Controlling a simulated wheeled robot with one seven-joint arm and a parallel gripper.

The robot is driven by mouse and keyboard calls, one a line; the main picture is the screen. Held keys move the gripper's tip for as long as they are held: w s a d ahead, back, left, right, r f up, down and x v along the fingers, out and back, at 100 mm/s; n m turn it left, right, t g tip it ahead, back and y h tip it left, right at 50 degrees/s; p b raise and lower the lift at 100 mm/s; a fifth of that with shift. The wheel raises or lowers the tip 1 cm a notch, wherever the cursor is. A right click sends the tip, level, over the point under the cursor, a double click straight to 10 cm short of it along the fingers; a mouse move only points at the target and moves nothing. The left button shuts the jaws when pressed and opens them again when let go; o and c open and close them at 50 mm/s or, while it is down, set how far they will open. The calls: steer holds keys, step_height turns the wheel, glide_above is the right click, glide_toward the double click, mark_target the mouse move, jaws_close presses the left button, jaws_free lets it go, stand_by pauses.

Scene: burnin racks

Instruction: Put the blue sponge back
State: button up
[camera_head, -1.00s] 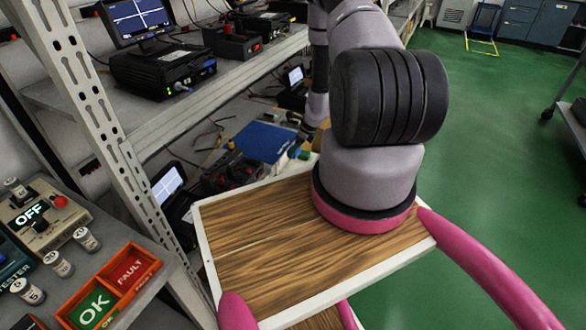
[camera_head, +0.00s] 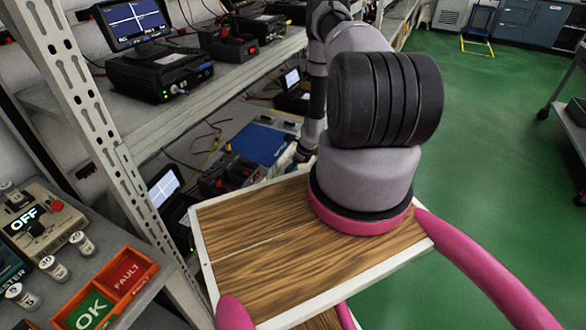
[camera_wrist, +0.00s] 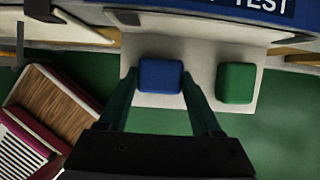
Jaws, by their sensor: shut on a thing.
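In the wrist view the blue sponge (camera_wrist: 160,75) is between the two dark fingers of my gripper (camera_wrist: 159,79), which are shut on it. Behind the sponge is a pale grey board (camera_wrist: 200,50); I cannot tell whether the sponge touches it. A green sponge (camera_wrist: 236,83) is on the same board, just right of my right finger. In the head view my arm reaches toward the lower shelf, and its own links hide the fingers and the sponge.
A blue panel labelled TEST (camera_wrist: 225,5) lies beyond the board. The head view shows a rack upright (camera_head: 75,90), a lower-shelf monitor (camera_head: 165,187) and cables close by. An orange OK/FAULT tray (camera_head: 137,279) is at lower left. Green floor (camera_head: 490,150) is open at right.

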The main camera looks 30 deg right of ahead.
steer(key=o, duration=1.2)
steer(key=v, duration=1.2)
steer(key=shift+r, duration=0.1)
